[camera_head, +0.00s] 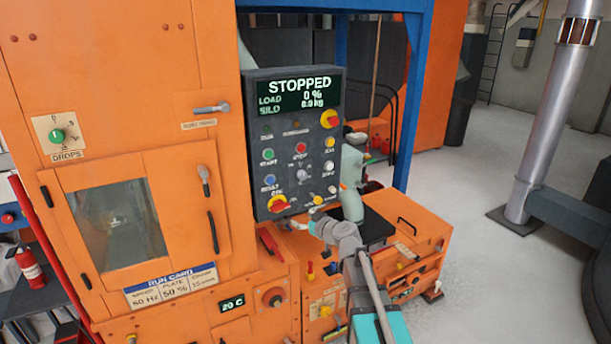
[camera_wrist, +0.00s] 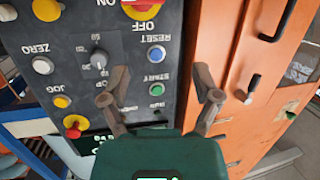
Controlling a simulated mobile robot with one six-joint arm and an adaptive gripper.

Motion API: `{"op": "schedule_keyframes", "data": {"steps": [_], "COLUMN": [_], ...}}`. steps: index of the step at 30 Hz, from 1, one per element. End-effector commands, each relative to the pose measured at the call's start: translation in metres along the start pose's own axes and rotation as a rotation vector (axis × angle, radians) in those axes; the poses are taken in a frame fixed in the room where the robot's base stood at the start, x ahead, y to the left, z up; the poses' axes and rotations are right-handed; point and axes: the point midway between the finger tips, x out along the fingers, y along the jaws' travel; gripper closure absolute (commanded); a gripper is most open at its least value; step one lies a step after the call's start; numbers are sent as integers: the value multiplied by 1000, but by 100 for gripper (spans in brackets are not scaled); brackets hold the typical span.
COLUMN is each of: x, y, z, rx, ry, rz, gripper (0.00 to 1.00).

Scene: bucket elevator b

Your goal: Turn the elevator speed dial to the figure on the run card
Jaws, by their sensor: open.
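The speed dial (camera_head: 302,174) is a small grey knob on the dark control panel (camera_head: 255,125), below the red button. In the wrist view the dial (camera_wrist: 98,60) appears upside down with figures around it, at upper left. Its exact setting is too small to read surely. The run card (camera_head: 172,286) is on the orange machine below the window.
The display (camera_head: 299,96) reads STOPPED, load 0 %, silo 0.0 kg. Coloured buttons and a red-yellow switch (camera_head: 279,204) surround the dial. Green start (camera_wrist: 157,88) and blue reset (camera_wrist: 156,54) buttons lie between the fingers in the wrist view. An orange cabinet (camera_head: 400,225) stands right.

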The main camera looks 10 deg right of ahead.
Motion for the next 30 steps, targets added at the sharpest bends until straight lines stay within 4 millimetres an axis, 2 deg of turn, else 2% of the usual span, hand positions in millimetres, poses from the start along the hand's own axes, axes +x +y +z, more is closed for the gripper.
{"op": "schedule_keyframes", "data": {"steps": [1, 3, 6, 10, 15, 30], "x": [4, 5, 4, 2, 1, 6], "y": [17, 36, 58, 77, 86, 88], "z": [-12, -24, -36, -43, -46, -47], "rx": [-14, -35, -55, -70, -76, -77], "ry": [45, 97, 144, 174, 185, 185], "rz": [46, 108, 186, 256, 291, 290], "gripper": [19, 19, 19, 19, 19, 19]}}
